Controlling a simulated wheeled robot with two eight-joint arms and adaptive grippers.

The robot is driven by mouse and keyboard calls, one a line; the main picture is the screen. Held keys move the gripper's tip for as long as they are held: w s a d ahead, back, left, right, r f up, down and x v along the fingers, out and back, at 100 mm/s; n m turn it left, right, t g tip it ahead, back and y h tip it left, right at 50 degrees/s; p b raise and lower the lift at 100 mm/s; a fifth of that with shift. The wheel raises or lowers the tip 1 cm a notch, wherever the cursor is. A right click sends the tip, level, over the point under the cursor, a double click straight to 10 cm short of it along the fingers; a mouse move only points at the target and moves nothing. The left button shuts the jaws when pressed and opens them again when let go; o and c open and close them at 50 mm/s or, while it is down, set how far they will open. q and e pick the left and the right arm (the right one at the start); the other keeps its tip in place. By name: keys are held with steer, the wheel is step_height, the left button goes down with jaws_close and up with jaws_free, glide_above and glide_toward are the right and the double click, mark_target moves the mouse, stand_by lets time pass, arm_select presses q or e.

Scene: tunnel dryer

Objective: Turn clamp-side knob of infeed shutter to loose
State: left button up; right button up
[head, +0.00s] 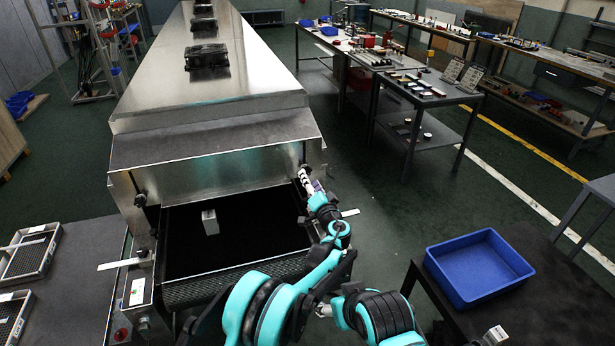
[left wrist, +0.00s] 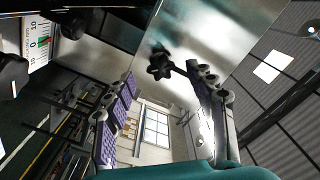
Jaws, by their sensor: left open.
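The infeed shutter (head: 215,185) is the metal plate at the near end of the tunnel dryer. A black lobed knob (left wrist: 160,67) on a bright metal face shows in the left wrist view. My left gripper (head: 308,181) is at the right side of the dryer mouth. Its two fingers with purple pads are open, and in the left wrist view the knob appears between their tips; I cannot tell whether they touch it. In the head view the gripper hides most of that spot. Another dark knob (head: 140,200) is on the left side of the mouth.
A small grey block (head: 210,222) stands on the black infeed belt (head: 185,250). A scale plate (left wrist: 42,38) and dark knobs show at the left of the left wrist view. A blue bin (head: 478,268) sits on a dark table at right. Mesh trays (head: 30,250) lie at left.

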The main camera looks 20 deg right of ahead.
arm_select(q)
steer(key=shift+s, duration=1.75)
steer(key=a+r+n+g+y, duration=0.1)
steer(key=a+r, duration=0.2)
steer(key=a, duration=0.4)
steer(key=a+r+n+g+y, duration=0.1)
steer(key=a+r+n+g, duration=0.15)
steer(key=a, duration=0.55)
steer(key=s+a+r+n+g+y, duration=0.1)
steer(key=s+a+r+g, duration=0.1)
steer(key=s+a, duration=0.45)
steer(key=s+a+r+n+g, duration=0.15)
steer(key=s+a, duration=0.25)
steer(key=a, duration=0.6)
steer(key=s+a+f+n+g+h, duration=0.1)
steer(key=s+a, duration=0.4)
steer(key=s, duration=0.3)
steer(key=s+a+f+n+g, duration=0.1)
steer(key=s+a+g, duration=0.1)
steer(key=s+a, duration=0.5)
steer(key=s+d+f+h, duration=0.1)
steer(key=s+f, duration=0.2)
steer(key=s, duration=0.4)
steer(key=s+d+f+n+g+h, duration=0.1)
steer(key=s+f, duration=0.2)
steer(key=s, duration=0.4)
steer(key=shift+s+n+h, duration=0.25)
steer(key=shift+n+h, duration=0.05)
steer(key=shift+r, duration=0.1)
